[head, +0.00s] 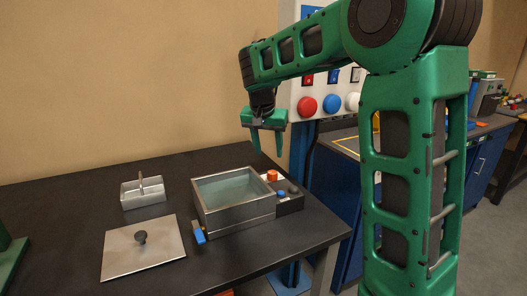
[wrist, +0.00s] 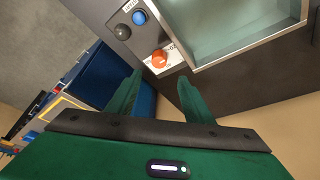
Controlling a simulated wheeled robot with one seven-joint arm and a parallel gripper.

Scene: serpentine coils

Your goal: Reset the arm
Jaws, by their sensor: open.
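My green gripper (head: 268,150) hangs from my green arm in the head view, fingers pointing down. It is above and behind the right back part of a metal bath with clear liquid (head: 233,187), apart from it. The wrist view shows my two fingers (wrist: 158,90) spread apart with nothing between them. The bath's corner (wrist: 192,62) and an orange-red button (wrist: 159,58) lie beyond the fingertips in that view.
A flat lid with a black knob (head: 120,256) and a small metal basket (head: 143,200) lie on the dark table (head: 70,200) left of the bath. A panel with red, blue and white buttons (head: 332,104) stands behind my arm. Blue cabinets (head: 486,160) are at right.

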